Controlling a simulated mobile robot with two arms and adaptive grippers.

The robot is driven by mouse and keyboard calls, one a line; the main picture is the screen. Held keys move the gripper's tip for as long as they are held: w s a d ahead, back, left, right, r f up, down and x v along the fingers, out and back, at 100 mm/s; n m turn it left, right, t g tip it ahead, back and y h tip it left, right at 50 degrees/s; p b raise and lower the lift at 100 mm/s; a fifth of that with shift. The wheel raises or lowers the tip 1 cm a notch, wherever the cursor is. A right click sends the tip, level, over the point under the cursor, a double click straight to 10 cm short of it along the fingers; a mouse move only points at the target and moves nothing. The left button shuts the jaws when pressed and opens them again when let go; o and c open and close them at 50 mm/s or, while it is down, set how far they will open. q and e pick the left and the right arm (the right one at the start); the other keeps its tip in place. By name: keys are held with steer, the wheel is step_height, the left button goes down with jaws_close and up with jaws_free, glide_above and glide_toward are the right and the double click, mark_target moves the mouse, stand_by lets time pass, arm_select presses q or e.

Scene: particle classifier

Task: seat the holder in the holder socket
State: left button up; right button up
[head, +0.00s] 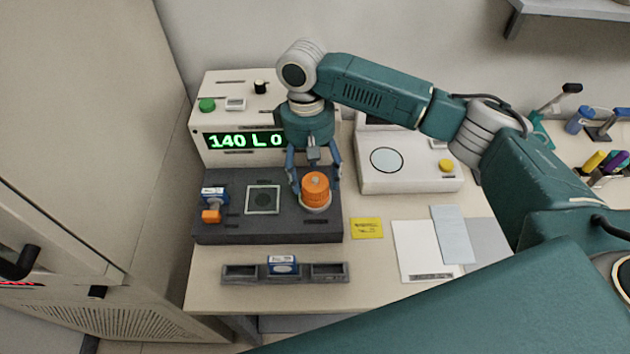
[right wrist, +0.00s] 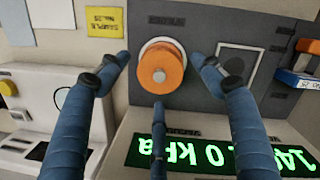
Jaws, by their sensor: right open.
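An orange ribbed holder (head: 315,188) stands upright in a pale ring at the right end of the dark instrument deck (head: 285,231). The holder (right wrist: 161,68) also shows in the right wrist view, with the pale ring (right wrist: 152,42) around its base. The ring looks like the socket, but I cannot tell how deep the holder sits. My right gripper (head: 316,180) points down over the holder, with its fingers spread around it. In the right wrist view the fingertips (right wrist: 160,62) stand apart from the holder's sides. My left gripper is out of view.
A blue-white box with an orange part (head: 212,203) and a framed square (head: 262,199) are on the deck's left. A green display (head: 235,141) stands behind. A rack (head: 240,272) lies in front, a white device (head: 410,175) and papers (head: 415,248) to the right.

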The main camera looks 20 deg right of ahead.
step_height(320, 180, up, 9)
steer(key=w+b, duration=0.1)
steer(key=shift+a+r, duration=0.2)
steer(key=shift+f, duration=0.1)
stand_by(0.4)
